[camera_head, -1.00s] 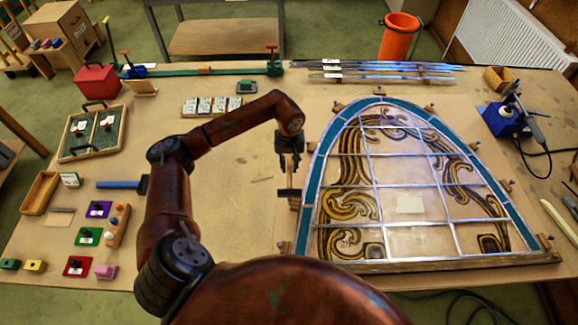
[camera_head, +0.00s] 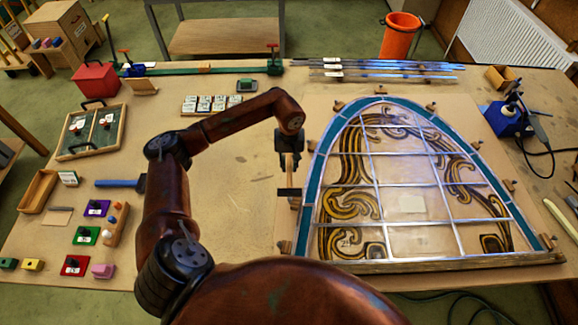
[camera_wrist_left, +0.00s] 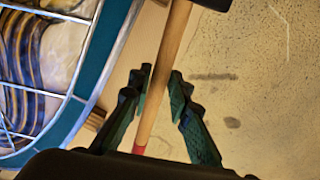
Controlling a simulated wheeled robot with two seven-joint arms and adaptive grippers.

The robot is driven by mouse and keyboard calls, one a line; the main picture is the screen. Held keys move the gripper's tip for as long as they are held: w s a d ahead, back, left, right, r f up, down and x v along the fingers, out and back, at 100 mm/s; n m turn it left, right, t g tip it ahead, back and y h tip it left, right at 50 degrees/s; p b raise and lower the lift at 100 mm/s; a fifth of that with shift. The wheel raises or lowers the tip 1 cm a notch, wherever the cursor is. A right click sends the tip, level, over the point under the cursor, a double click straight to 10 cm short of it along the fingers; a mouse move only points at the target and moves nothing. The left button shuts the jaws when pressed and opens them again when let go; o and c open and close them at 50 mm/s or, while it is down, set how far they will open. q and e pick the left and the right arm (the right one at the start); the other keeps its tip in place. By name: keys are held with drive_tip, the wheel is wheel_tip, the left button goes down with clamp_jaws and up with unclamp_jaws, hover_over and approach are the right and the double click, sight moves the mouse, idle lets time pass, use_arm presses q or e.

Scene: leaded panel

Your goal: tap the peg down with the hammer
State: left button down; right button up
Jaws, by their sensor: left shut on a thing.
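My left gripper (camera_head: 289,152) is shut on a hammer's wooden handle (camera_head: 289,170), at the left edge of the leaded panel. The hammer's dark head (camera_head: 288,192) is beyond the fingers, close to the panel's edge. In the left wrist view the handle (camera_wrist_left: 166,75) runs between the fingers of the left gripper (camera_wrist_left: 161,76), with a red end near the palm. Wooden pegs line the panel's border; one (camera_head: 284,247) is at its lower left, and a wooden block (camera_wrist_left: 96,118) shows beside the teal border. Whether the hammer touches a peg cannot be told. My right gripper is not in view.
The arched leaded panel (camera_head: 407,240) with its teal border fills the right of the table. A blue-handled tool (camera_head: 118,183), small coloured blocks and trays lie at the left. A soldering station (camera_head: 505,118) stands at the right. The table left of the hammer is mostly clear.

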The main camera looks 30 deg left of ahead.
use_arm(q)
drive_tip(key=shift+r+p, duration=0.9)
drive_tip(key=shift+r, duration=1.6)
